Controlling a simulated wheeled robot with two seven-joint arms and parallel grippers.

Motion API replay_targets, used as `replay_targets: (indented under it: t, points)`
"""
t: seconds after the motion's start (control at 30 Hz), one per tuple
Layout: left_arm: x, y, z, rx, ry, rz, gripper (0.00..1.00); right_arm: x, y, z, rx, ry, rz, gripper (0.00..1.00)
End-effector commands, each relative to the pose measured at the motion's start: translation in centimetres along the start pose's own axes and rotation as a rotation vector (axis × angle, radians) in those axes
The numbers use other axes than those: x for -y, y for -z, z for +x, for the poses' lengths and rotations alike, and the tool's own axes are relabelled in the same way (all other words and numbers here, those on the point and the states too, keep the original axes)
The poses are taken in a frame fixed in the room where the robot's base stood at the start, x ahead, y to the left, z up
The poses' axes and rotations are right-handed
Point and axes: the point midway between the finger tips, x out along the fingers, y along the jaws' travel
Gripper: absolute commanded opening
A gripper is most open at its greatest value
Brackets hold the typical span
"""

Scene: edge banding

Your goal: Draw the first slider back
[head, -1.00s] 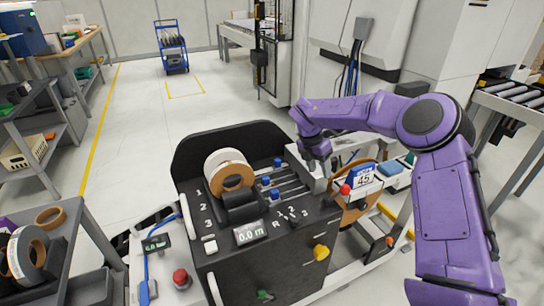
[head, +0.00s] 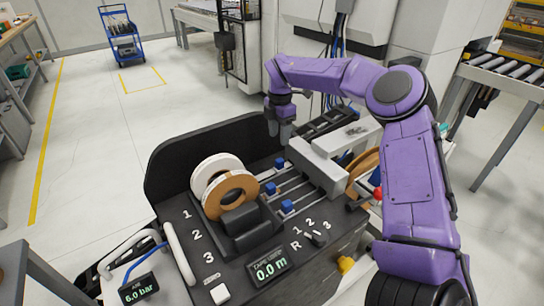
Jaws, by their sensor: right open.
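Three blue slider knobs sit on thin parallel rails on the black machine top. The far one (head: 281,163), in line with the printed 1, is the first slider. The middle knob (head: 270,188) and near knob (head: 287,206) stand closer to me. My right gripper (head: 280,132) points down with open, empty fingers. In the picture it is just beyond the far knob; its exact height and gap to it are hard to judge. My left gripper is not in view.
White and brown tape rolls (head: 226,190) stand left of the knobs. A grey metal block (head: 318,168) bounds the rails on the right. A black curved guard (head: 205,150) rises behind. A display (head: 268,267) reads 0.0 m; a selector knob (head: 318,238) is beside it.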

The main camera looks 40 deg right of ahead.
Motion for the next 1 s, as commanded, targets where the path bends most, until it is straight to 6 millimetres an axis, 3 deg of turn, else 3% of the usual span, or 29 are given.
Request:
replay_targets:
  t: [0.5, 0.83, 0.87, 1.0]
  points:
    - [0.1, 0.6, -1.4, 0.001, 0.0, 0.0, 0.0, 0.1, -0.1, 9.4, 0.001, 0.004, 0.0, 0.51]
    - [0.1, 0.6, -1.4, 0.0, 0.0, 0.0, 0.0, 0.0, 0.1, 10.3, 0.0, 0.001, -0.001, 0.51]
    - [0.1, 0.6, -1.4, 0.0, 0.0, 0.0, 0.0, 0.0, 0.1, 10.3, 0.0, 0.001, -0.001, 0.48]
    - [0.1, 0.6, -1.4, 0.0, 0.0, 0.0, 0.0, 0.0, 0.1, 10.3, 0.0, 0.001, -0.001, 0.02]
